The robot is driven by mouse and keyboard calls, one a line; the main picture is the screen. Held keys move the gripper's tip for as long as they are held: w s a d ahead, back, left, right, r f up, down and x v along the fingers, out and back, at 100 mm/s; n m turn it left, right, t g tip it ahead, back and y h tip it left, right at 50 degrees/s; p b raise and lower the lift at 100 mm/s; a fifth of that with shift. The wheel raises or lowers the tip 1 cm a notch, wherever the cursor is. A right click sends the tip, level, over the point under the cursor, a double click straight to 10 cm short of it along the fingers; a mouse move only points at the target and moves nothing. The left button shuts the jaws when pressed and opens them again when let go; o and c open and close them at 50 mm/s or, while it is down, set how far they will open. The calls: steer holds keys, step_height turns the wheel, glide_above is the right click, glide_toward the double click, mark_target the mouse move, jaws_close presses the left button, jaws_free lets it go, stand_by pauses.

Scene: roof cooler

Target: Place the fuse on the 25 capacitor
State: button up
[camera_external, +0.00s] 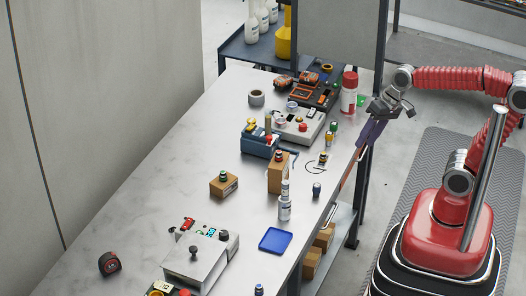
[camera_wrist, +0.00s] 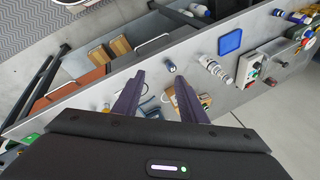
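My gripper (camera_external: 365,146) is raised beside the right edge of the table, its dark fingers pointing down and left. In the wrist view my gripper (camera_wrist: 160,74) has its two fingers apart with nothing held between them. No label is readable, so I cannot tell which thing is the fuse or the 25 capacitor. A small dark cylinder (camera_external: 316,190) stands upright near the table's right edge; it also shows just beyond the fingertips in the wrist view (camera_wrist: 171,67). Small yellow-and-dark parts (camera_external: 328,140) stand farther back, near my gripper.
The grey table (camera_external: 130,200) holds a blue tray (camera_external: 275,240), a white bottle (camera_external: 284,208), a tall brown box (camera_external: 278,175), a low brown box (camera_external: 223,186) and a red-and-white container (camera_external: 349,93). A tape measure (camera_external: 109,263) lies at left. The table's left side is mostly clear.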

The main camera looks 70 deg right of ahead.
steer(key=s+d+f+n+t+h, duration=0.1)
steer(key=s+d+n+h, duration=0.1)
steer(key=s+d+n, duration=0.3)
steer(key=shift+s+d+f+n+t+h, duration=0.2)
steer(key=shift+s+d+n+t+h, duration=0.1)
steer(key=shift+s+n, duration=0.25)
